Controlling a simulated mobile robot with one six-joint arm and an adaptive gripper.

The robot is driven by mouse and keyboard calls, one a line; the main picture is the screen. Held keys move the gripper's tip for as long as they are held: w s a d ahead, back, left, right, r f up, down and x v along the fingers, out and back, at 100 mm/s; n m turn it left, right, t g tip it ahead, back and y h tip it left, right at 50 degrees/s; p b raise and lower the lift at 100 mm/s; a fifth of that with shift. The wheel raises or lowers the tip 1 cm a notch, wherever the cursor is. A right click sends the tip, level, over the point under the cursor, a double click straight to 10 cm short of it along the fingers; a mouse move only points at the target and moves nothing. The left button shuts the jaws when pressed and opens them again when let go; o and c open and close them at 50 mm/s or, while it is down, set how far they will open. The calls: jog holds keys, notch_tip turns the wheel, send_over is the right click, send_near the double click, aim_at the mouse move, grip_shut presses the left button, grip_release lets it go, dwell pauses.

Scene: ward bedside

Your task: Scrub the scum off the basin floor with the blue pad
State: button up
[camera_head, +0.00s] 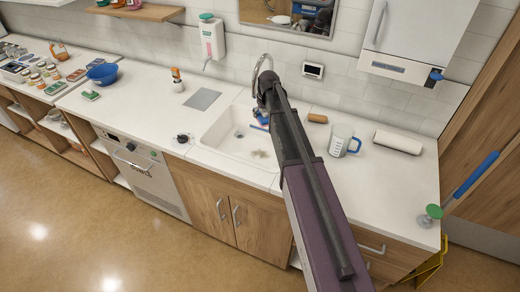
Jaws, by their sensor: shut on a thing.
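The white basin (213,136) is set into the counter, with a dark drain (238,133) in its floor. A brownish scum patch (260,154) lies on the basin floor, towards the front right. My arm reaches in from the lower right and hides the basin's right side. My gripper (261,119) is over the back right part of the basin, behind the scum patch. It is shut on a small blue thing, apparently the blue pad (260,127), mostly hidden. I cannot tell whether the pad touches the basin floor.
A curved tap (257,66) rises behind the basin, close to my arm. Right of my arm stand a measuring jug (340,140), a brown block (318,118) and a white roll (398,142). A grey mat (203,99) and a dark round item (183,138) lie left of the basin.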

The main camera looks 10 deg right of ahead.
jog(key=b, duration=1.6)
send_over(259, 160)
notch_tip(259, 160, down, 17)
jog(key=shift+s, duration=0.25)
jog(key=shift+f, duration=0.15)
jog(key=shift+f+b, duration=2.9)
jog(key=shift+b, duration=0.05)
jog(key=shift+f+b, duration=1)
jog(key=shift+b, duration=0.05)
jog(key=shift+w+d+r, duration=0.1)
jog(key=shift+w+d, duration=0.5)
jog(key=shift+w, duration=0.2)
jog(key=shift+w+d+r, duration=0.1)
jog(key=shift+w+d, duration=0.45)
jog(key=shift+w, duration=0.25)
jog(key=shift+f, duration=0.1)
